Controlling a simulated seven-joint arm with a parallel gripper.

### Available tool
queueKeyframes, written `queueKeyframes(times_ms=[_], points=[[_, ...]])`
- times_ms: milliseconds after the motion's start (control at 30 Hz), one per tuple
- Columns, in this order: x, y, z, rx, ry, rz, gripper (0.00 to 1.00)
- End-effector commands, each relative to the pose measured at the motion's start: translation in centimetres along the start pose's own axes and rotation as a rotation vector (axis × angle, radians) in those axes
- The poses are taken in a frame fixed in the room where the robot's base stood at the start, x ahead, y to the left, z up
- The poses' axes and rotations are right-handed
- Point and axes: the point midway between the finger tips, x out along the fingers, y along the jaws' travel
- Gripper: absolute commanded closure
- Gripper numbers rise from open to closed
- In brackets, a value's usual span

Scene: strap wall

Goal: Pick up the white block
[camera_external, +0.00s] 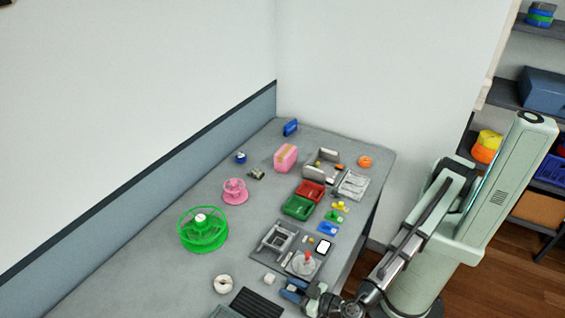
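A small white block (269,279) sits on the grey table near its front, just left of my gripper. My gripper (298,290) is low over the front right part of the table, at the bottom of the external view. It is apart from the block. Its fingers are small and dark here, so I cannot tell whether they are open or shut. A flat white piece with a dark border (323,246) lies farther back, to the right of the grey fixture.
A grey fixture plate (276,241) with a red-knobbed part (308,257) stands behind my gripper. A white ring (223,284) and a black ribbed mat (256,303) lie nearby. A green spool (203,230), red bin (310,191) and green bin (298,207) stand farther back.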

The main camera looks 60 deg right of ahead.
Motion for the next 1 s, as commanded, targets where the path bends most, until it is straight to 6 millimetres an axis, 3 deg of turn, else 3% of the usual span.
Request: queueKeyframes(times_ms=[200, 567, 767, 1000], points=[[0.0, 0.0, 0.0, 0.0, 0.0, 0.0, 0.95], [-0.7, 0.0, -0.5, 0.001, 0.001, -0.001, 0.95], [-3.6, 0.0, -1.9, 0.0, 0.002, -0.003, 0.95], [-8.8, 0.0, -3.7, 0.001, 0.001, -0.002, 0.95]])
